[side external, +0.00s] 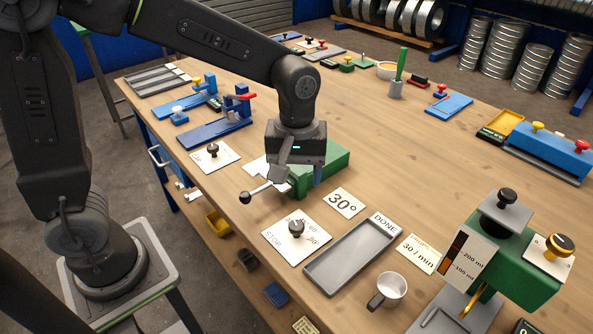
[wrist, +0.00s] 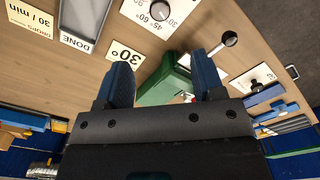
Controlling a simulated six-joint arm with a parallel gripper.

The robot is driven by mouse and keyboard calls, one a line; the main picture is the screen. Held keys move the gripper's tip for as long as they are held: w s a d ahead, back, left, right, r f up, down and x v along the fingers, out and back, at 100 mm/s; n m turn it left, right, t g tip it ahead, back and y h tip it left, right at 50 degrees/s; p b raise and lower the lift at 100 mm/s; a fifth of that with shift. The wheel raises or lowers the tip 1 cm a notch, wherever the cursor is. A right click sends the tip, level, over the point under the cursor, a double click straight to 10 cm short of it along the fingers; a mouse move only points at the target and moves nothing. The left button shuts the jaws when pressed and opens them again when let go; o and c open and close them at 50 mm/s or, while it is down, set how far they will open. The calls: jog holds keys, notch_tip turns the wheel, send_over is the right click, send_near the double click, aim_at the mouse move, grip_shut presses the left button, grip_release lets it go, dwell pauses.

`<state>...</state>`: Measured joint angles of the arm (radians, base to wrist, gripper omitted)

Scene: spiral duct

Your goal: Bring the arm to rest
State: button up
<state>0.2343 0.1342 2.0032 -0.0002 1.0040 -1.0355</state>
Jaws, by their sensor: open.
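My gripper (side external: 298,178) is open above the workbench, over a green block device (side external: 330,160) with a grey lever (side external: 262,189) ending in a dark ball knob. In the wrist view my gripper's two blue fingers (wrist: 163,78) stand apart, with the green device (wrist: 158,88) behind and between them. Nothing shows held between the fingers. Whether the fingers touch the device cannot be told. The gripper hides part of the device in the side view. The lever's ball knob also shows in the wrist view (wrist: 230,38).
A 30° card (side external: 344,203), a dial plate (side external: 296,238), an empty grey DONE tray (side external: 352,258) and a mug (side external: 391,289) lie to the front right. A green dispenser (side external: 500,245) stands at right. Blue fixtures (side external: 215,130) stand at left. Open wood lies behind.

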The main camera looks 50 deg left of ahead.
jog(key=s+a+r+m+t, duration=0.2)
jog(key=s+a+r+m, duration=0.2)
jog(key=s, duration=0.2)
jog(key=s+a+r+m+t, duration=0.3)
jog(key=s+a+r+m, duration=0.1)
jog(key=s, duration=0.3)
jog(key=shift+m+t, duration=0.3)
jog(key=shift+m, duration=0.3)
